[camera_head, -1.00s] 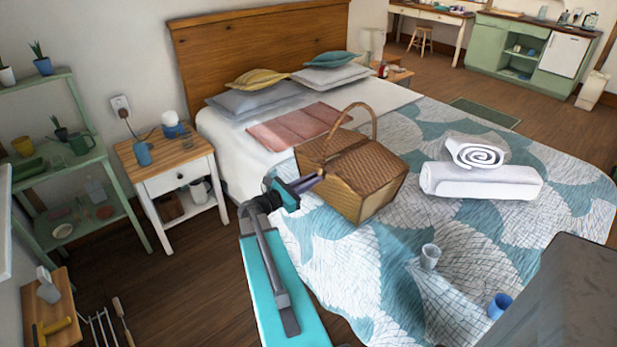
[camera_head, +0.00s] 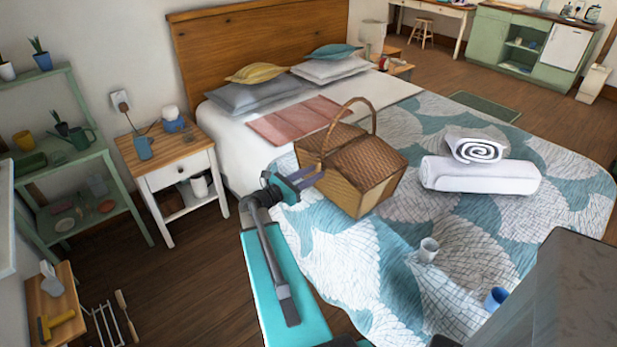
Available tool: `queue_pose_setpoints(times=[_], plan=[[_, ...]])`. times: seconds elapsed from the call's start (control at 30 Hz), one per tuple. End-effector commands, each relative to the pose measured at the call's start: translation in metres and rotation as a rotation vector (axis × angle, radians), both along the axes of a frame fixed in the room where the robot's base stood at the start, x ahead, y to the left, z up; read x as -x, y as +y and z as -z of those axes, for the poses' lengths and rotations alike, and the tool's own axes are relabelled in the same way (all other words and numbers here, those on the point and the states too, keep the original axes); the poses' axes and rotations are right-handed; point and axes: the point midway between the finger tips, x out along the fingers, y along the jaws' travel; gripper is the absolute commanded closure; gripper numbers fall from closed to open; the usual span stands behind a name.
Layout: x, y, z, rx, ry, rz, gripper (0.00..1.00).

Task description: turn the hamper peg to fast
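The bed (camera_head: 335,262) has a patterned quilt. Rolled white towels (camera_head: 480,172) lie right of the hamper. A white cup (camera_head: 428,250) and a blue cup (camera_head: 496,298) stand near the front. A pink folded cloth (camera_head: 290,122) lies behind. A nightstand (camera_head: 178,172) stands left.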

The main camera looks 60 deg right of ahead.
Motion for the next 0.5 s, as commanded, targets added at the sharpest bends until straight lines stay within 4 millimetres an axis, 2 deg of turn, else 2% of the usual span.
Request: queue_pose_setpoints(times=[0.27,0.5], plan=[[0.0,0.002,0.001,-0.001,-0.001,0.0,0.72],[-0.006,0.017,0.002,-0.002,-0.002,-0.001,0.72]])
